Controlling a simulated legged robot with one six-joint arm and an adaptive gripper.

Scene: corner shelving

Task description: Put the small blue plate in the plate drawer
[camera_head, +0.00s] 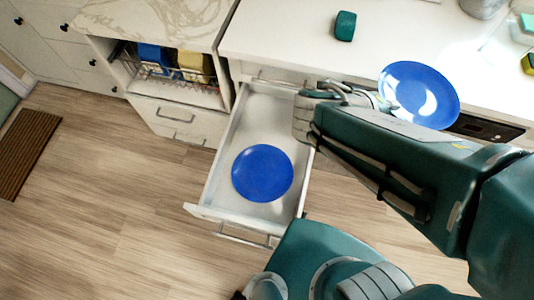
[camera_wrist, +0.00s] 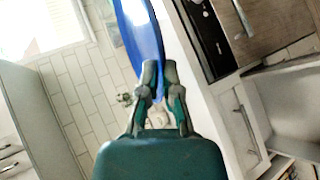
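A blue plate (camera_head: 419,95) is held tilted in the air above the counter's front edge in the head view. My gripper (camera_head: 378,100) is at its left edge. In the wrist view the same plate (camera_wrist: 142,38) shows nearly edge-on, and its rim runs between the two fingers of my gripper (camera_wrist: 160,75), which are closed on it. A second blue plate (camera_head: 262,173) lies flat in the open drawer (camera_head: 283,105), left of my gripper. I cannot tell from the pictures which plate is smaller.
The white counter (camera_head: 285,38) holds a dark green object (camera_head: 345,26). A wire basket (camera_head: 172,68) with blue and yellow items sits in the shelf left of the drawer. My arm covers the drawer's right side.

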